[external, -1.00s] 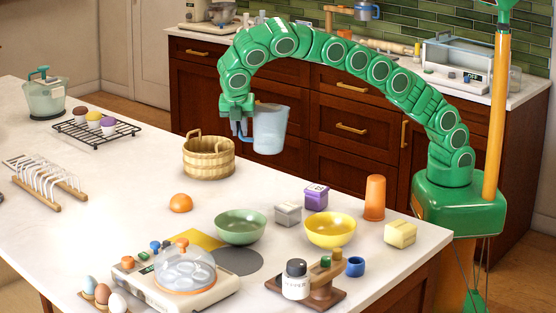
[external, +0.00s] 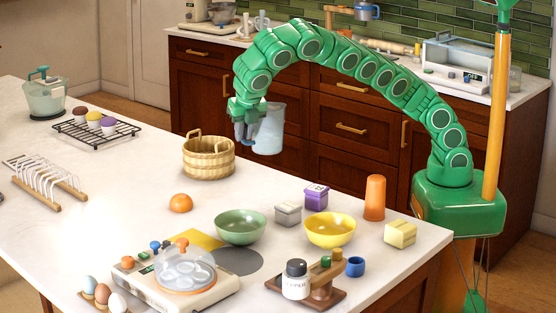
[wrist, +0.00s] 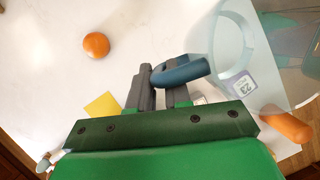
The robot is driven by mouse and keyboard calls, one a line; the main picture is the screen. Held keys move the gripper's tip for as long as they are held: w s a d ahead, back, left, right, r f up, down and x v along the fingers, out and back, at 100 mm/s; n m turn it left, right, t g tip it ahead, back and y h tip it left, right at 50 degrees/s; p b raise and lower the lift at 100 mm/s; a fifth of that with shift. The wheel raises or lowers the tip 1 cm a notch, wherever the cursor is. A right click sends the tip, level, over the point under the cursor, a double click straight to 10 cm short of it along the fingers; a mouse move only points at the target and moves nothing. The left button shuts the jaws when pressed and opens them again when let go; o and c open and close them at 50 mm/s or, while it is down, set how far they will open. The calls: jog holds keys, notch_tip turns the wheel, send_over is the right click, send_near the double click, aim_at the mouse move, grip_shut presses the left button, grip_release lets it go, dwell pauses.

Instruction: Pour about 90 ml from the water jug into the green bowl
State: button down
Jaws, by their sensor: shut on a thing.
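The water jug (external: 270,130) is a translucent pale blue jug with a blue handle. My gripper (external: 245,133) is shut on the handle and holds the jug in the air, beyond the table's far edge in the external view. The jug looks about upright. In the wrist view the gripper fingers (wrist: 160,92) close on the blue handle (wrist: 182,73), with the jug body (wrist: 222,50) to the right. The green bowl (external: 240,229) stands on the table, in front of the jug and apart from it. I cannot make out the water level.
A wicker basket (external: 208,158) stands left of the jug. An orange tumbler (external: 375,197) stands at the right.

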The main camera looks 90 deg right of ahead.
jog(key=s+a+f+n+y, duration=0.2)
jog(key=s+a+n, duration=0.4)
jog(key=a, duration=0.4)
jog(key=s+a+f+n+t+y, duration=0.1)
jog(key=s+a+f+n+y, duration=0.1)
jog(key=s+a+n, duration=0.4)
jog(key=s+a+f+n+t+y, duration=0.1)
jog(key=s+a+f+n+y, duration=0.2)
jog(key=s+a+n, duration=0.4)
jog(key=shift+a+f+n, duration=0.55)
jog(key=shift+a+n, duration=1.25)
jog(key=shift+a, duration=2.8)
jog(key=shift+w+d+r+y, duration=0.1)
jog(key=shift+r+y, duration=0.05)
jog(key=shift+y, duration=0.15)
